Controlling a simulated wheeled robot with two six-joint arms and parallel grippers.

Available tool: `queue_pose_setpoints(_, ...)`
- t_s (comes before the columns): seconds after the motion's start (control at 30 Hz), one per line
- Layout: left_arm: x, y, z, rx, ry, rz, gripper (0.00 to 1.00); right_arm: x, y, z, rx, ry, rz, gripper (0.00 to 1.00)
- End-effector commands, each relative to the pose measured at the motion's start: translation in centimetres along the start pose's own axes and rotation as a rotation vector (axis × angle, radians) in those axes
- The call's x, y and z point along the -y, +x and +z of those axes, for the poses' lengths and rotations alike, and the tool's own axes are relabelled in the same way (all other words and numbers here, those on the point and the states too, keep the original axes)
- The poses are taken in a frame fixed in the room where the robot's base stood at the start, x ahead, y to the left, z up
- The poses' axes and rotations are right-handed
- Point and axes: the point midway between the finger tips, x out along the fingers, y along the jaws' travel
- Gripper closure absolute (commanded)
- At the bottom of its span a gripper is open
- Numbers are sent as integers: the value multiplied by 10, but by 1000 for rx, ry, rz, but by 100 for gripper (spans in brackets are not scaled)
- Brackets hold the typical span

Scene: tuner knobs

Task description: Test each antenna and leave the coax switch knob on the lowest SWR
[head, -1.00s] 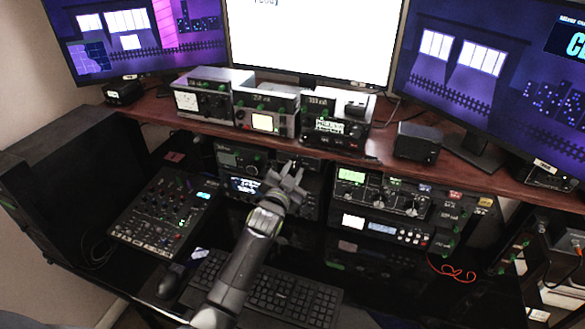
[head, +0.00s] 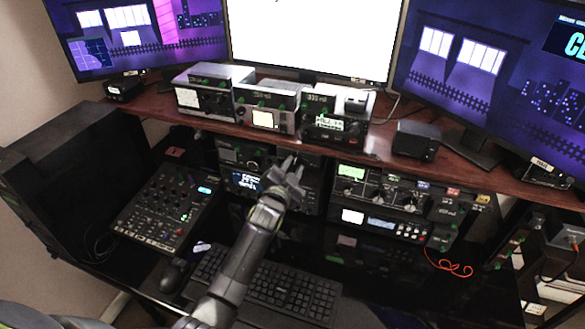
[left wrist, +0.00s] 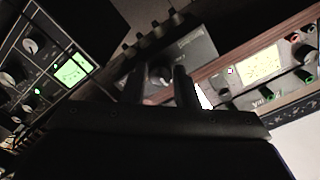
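My left gripper (head: 291,163) reaches from below to the dark equipment under the wooden shelf. In the left wrist view its two dark fingers (left wrist: 160,88) stand apart. A dark box (left wrist: 200,47) with a round knob (left wrist: 164,74), seemingly the coax switch, lies beyond them. The knob shows in the gap between the fingers; I cannot tell whether they touch it. The gripper hides this box in the head view. Right of it is the tuner (head: 385,190) with knobs and a lit green meter (head: 352,172). The green meter also shows in the left wrist view (left wrist: 73,70). My right gripper is not in view.
The shelf edge (head: 375,158) runs above the gripper, with several radios and a speaker (head: 416,141) on it. A radio (head: 245,155) is left of the gripper. A mixer (head: 165,205) and keyboard (head: 292,290) sit lower. A red cable (head: 450,269) lies at right.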

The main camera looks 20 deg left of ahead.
Motion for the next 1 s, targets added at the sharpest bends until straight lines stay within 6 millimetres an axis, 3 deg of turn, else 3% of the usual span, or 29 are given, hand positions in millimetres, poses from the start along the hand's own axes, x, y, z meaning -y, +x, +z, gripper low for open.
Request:
queue_pose_setpoints(0.13, 0, 0, 0, 1, -1, 0, 55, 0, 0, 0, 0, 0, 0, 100)
queue_pose_setpoints(0.53, 0, -8, 0, 0, -2, 0, 55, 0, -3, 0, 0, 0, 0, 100)
queue_pose_setpoints(0.7, 1, -33, -1, 2, -3, 0, 55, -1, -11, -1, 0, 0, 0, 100)
queue_pose_setpoints(1.0, -1, -90, 2, 1, -4, -1, 55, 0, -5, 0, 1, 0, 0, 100)
